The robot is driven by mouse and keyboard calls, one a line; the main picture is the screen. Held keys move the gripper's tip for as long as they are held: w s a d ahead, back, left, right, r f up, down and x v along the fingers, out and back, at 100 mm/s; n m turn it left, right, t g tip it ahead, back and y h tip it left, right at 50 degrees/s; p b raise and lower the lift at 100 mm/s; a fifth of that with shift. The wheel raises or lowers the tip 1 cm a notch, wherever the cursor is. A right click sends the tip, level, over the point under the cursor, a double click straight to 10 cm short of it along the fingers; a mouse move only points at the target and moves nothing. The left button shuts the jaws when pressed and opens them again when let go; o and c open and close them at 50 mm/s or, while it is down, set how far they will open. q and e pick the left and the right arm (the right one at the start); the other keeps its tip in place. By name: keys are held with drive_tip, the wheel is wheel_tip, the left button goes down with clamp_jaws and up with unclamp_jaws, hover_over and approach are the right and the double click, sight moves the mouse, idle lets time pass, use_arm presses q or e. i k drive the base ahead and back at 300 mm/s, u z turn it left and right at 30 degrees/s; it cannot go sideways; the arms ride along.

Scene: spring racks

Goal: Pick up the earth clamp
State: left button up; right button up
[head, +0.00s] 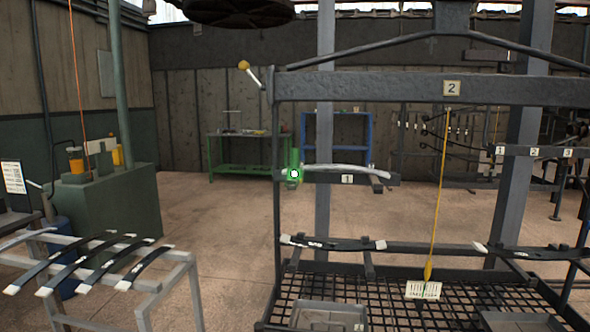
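A small bright green item (295,160) is at the left end of the rack bar labelled 1, close to the rack's left post. A round white mark with a green ring lies over its lower part. It may be the earth clamp, but it is too small and partly covered to tell its shape. A pale silver leaf spring (340,168) lies on the bar just to its right. Neither of my grippers shows in the head view.
The dark spring rack (380,90) fills the right half, with dark springs (330,243) on a lower bar and a grid shelf (385,305) below. A grey stand (160,287) holding several springs is at left. A green bench (240,155) stands behind. Open floor (225,215) lies between.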

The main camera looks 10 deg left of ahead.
sight(294, 171)
drive_tip(key=z, duration=0.05)
drive_tip(key=k, duration=0.5)
drive_tip(key=u, duration=1.1)
drive_tip(key=i, duration=2)
drive_tip(key=z, duration=0.85)
